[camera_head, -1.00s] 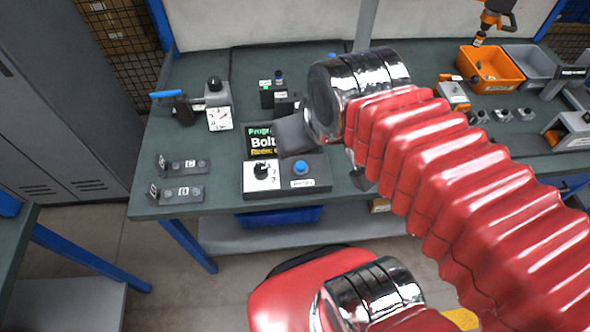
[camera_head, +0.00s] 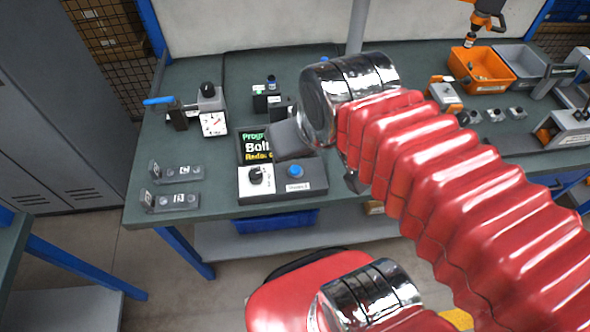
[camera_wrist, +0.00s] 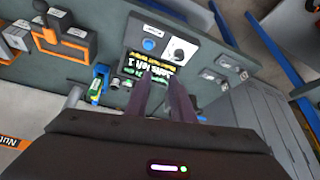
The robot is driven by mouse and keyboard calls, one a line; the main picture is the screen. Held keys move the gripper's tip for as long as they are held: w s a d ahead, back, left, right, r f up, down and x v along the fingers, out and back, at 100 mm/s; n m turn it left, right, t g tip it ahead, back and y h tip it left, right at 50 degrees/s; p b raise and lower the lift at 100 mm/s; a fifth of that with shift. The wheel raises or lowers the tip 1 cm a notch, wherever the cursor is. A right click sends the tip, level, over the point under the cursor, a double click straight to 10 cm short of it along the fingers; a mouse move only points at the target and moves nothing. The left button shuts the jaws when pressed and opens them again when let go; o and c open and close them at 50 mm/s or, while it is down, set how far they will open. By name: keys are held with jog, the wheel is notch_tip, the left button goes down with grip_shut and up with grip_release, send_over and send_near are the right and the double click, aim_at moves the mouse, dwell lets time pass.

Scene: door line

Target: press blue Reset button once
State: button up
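The blue button (camera_head: 295,171) sits on the dark right half of a control box on the bench, above a small white label. It also shows in the wrist view (camera_wrist: 148,44). A black rotary knob (camera_head: 256,175) is on the box's white left half. A screen (camera_head: 255,148) with green, white and yellow text stands behind them. My gripper's two dark fingers (camera_wrist: 160,88) show apart and empty in the wrist view, over the screen's edge and short of the button in the picture. In the head view my grey gripper part covers the screen's right side; the fingertips are not clear there.
Two small switch blocks (camera_head: 176,172) lie left of the box. Small dark devices (camera_head: 266,98) stand behind the screen. An orange bin (camera_head: 482,70) is at the back right.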

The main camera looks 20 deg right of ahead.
grip_shut()
dwell(1.1)
